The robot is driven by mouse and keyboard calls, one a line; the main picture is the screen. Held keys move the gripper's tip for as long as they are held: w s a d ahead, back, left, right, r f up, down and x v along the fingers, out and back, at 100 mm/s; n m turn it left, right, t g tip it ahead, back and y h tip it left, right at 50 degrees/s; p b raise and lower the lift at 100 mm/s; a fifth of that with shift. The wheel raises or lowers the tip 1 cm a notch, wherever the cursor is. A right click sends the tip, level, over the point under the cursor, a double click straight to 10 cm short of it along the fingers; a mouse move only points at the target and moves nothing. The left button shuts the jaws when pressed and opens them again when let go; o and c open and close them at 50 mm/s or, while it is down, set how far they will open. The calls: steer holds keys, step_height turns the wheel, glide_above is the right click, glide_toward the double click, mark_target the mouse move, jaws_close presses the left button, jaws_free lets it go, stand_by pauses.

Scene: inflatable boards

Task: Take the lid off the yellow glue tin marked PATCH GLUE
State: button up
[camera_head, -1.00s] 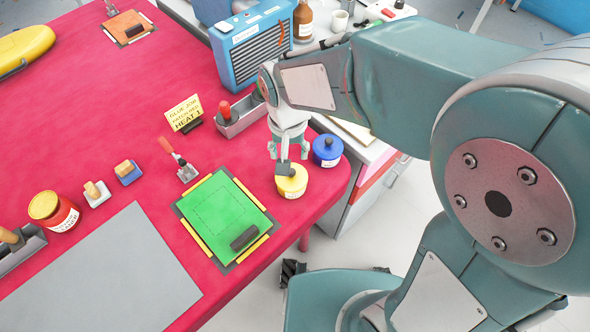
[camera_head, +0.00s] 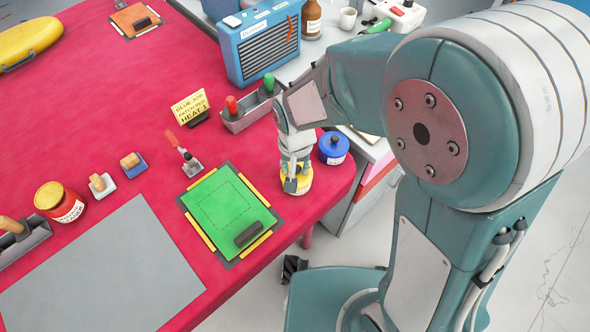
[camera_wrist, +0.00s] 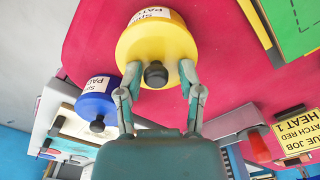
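The yellow tin (camera_head: 305,187) stands upright at the near right corner of the red table, partly hidden by my gripper (camera_head: 295,180). In the wrist view the yellow tin (camera_wrist: 150,42) shows its lid with a dark knob (camera_wrist: 155,75) and a white label, only partly readable. My gripper (camera_wrist: 160,75) has its two fingers apart, one on each side of the knob. I see gaps between the fingertips and the knob; whether the fingers touch the lid I cannot tell. The lid is on the tin.
A blue tin (camera_head: 334,146) with a dark knob stands close beside the yellow one. The green mat (camera_head: 222,205) with a dark block (camera_head: 248,234) lies to the left. A tool tray (camera_head: 250,112) and a yellow sign (camera_head: 190,109) stand behind. The table edge is close on the right.

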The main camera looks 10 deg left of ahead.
steer(key=shift+d, duration=0.25)
jaws_close()
steer(key=shift+s, duration=0.1)
